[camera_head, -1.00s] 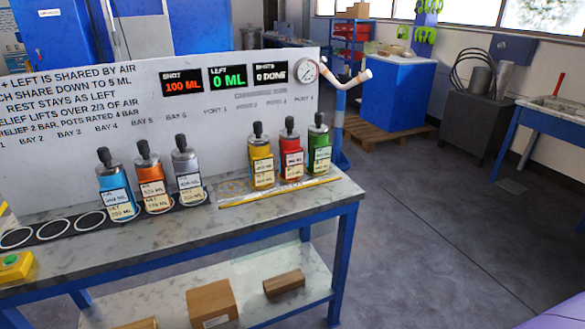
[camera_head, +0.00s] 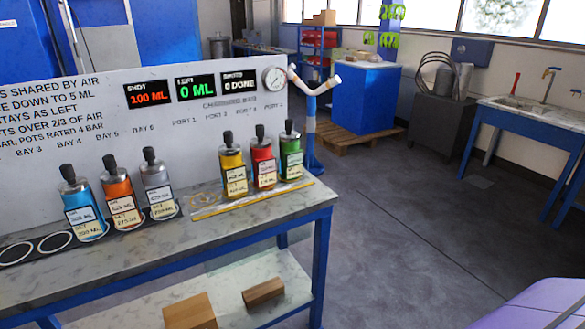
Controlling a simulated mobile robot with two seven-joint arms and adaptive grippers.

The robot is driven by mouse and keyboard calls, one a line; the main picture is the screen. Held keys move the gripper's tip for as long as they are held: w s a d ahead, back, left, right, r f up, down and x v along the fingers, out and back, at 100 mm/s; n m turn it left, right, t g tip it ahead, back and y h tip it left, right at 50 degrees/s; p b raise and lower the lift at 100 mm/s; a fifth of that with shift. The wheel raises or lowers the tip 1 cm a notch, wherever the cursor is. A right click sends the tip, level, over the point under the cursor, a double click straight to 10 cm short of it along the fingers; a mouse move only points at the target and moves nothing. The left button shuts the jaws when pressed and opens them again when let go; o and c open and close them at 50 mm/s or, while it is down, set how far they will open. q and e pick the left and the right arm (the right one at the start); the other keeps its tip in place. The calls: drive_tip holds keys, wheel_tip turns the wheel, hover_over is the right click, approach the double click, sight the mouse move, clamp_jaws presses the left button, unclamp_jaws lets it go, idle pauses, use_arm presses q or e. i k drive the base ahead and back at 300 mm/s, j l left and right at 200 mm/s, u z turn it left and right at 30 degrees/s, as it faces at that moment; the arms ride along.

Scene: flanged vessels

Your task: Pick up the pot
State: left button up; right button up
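Several pots with black tops and paper labels stand upright on the marble-topped bench. In the left group are a blue pot (camera_head: 81,208), an orange pot (camera_head: 120,193) and a grey pot (camera_head: 157,183), standing on the dark bay strip. In the right group are a yellow pot (camera_head: 233,169), a red pot (camera_head: 263,162) and a green pot (camera_head: 291,156), by a yellow-edged strip. Neither of my grippers is in view.
The bench (camera_head: 150,258) has blue legs and a lower shelf with wooden blocks (camera_head: 263,292). Empty ringed bays (camera_head: 55,241) lie left of the blue pot. A sign board (camera_head: 110,125) with displays and a gauge (camera_head: 274,78) stands behind. Open floor (camera_head: 400,220) lies to the right.

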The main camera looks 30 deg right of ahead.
sight(291, 157)
drive_tip(key=i+l+u, duration=0.2)
drive_tip(key=l, duration=0.45)
drive_tip(key=l+u, duration=0.2)
drive_tip(key=l, duration=0.45)
drive_tip(key=i+l+u, duration=0.15)
drive_tip(key=l, duration=0.55)
